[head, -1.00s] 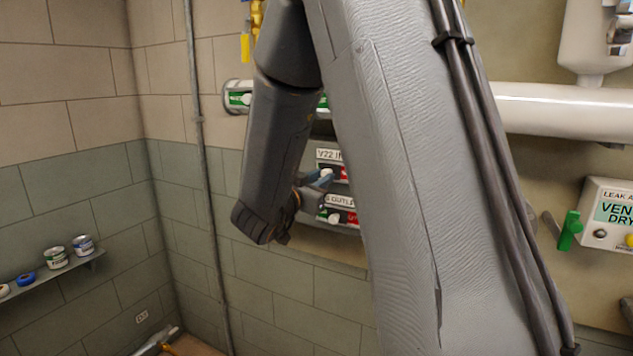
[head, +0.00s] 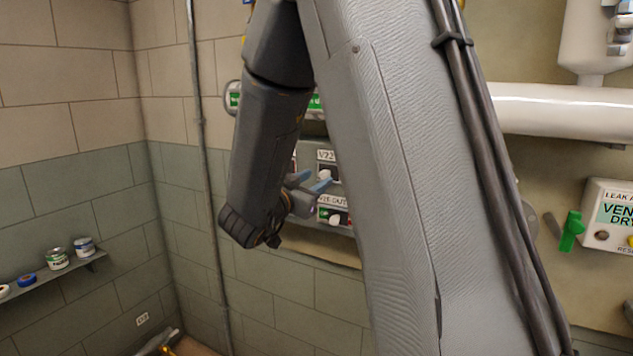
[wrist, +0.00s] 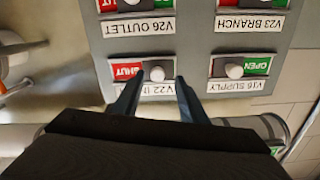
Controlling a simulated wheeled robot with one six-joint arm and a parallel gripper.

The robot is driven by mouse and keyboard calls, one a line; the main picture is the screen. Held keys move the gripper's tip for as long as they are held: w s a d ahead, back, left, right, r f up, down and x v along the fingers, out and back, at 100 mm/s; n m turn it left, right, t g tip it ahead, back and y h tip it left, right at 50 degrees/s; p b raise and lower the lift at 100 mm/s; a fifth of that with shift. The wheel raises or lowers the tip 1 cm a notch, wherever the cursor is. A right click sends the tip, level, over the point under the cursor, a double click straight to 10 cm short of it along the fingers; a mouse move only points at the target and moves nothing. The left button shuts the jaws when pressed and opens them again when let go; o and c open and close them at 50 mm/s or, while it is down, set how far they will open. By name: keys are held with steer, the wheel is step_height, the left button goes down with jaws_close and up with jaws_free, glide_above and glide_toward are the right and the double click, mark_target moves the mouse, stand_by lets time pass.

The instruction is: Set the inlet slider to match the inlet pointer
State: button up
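My gripper (wrist: 157,83) is open in the wrist view. Its two blue-grey fingers lie left and right of the white knob (wrist: 157,73) of the slider labelled "V22 IN...", with gaps on both sides. The rest of the label (wrist: 157,89) is hidden by a finger. In the head view my gripper (head: 320,186) is in front of the grey slider panel (head: 335,185), partly hiding the V22 slider. I cannot make out an inlet pointer in either view.
Sliders V26 OUTLET (wrist: 133,4), V23 BRANCH (wrist: 250,5) and V16 SUPPLY (wrist: 234,71) are close by on the same panel. A white pipe (head: 560,110), a green lever (head: 571,231) and a leak box (head: 610,212) are on the right.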

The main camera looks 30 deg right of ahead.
steer(key=b+v, duration=0.1)
steer(key=v, duration=0.5)
steer(key=shift+d, duration=0.1)
stand_by(0.3)
